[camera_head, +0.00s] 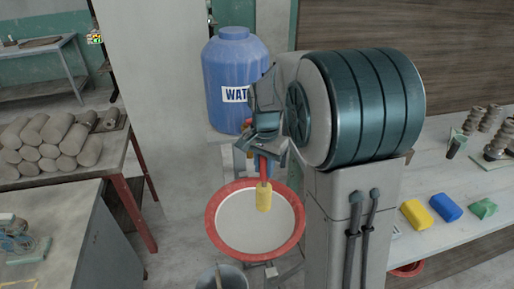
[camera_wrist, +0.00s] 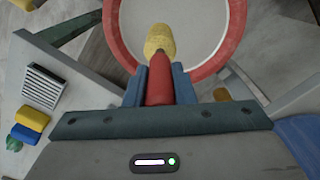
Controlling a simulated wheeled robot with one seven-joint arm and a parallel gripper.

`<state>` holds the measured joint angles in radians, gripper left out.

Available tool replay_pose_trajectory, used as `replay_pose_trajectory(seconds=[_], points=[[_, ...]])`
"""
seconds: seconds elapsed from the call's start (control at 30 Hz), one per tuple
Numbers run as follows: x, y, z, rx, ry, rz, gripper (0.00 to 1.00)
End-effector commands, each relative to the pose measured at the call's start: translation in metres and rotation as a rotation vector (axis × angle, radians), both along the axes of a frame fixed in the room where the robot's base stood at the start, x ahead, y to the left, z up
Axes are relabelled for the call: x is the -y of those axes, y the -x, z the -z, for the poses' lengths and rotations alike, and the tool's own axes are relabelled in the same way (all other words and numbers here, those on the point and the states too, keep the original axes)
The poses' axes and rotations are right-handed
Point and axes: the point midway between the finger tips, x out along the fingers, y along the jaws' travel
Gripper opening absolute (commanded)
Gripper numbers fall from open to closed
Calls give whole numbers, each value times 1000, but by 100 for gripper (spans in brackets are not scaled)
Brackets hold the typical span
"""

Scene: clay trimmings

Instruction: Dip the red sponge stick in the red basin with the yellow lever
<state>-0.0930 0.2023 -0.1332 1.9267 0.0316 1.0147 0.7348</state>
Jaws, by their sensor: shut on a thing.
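The red sponge stick (camera_head: 263,172) has a red handle and a yellow sponge end (camera_head: 264,198). My gripper (camera_wrist: 159,85) is shut on its red handle, and the sponge end (camera_wrist: 159,40) points away from the jaws. In the head view the stick hangs nearly upright with its sponge over the red basin (camera_head: 213,232). The basin has a red rim and a pale grey inside; its rim also shows in the wrist view (camera_wrist: 113,35). I cannot tell whether the sponge touches what is inside. I cannot make out a yellow lever for certain.
A blue water barrel (camera_head: 222,75) stands behind the basin. A grey bucket (camera_head: 235,278) is in front of it. A table with clay rolls (camera_head: 40,140) is at left.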

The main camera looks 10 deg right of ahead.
Motion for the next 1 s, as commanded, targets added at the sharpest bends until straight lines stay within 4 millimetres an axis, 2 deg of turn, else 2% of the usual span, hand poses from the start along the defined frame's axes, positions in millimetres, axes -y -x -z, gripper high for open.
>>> replay_pose_trajectory(seconds=[0.37, 1.0], points=[[-1, 0, 10, 0, 0, -2, 0], [-2, 0, 72, 0, 0, -4, 0]])
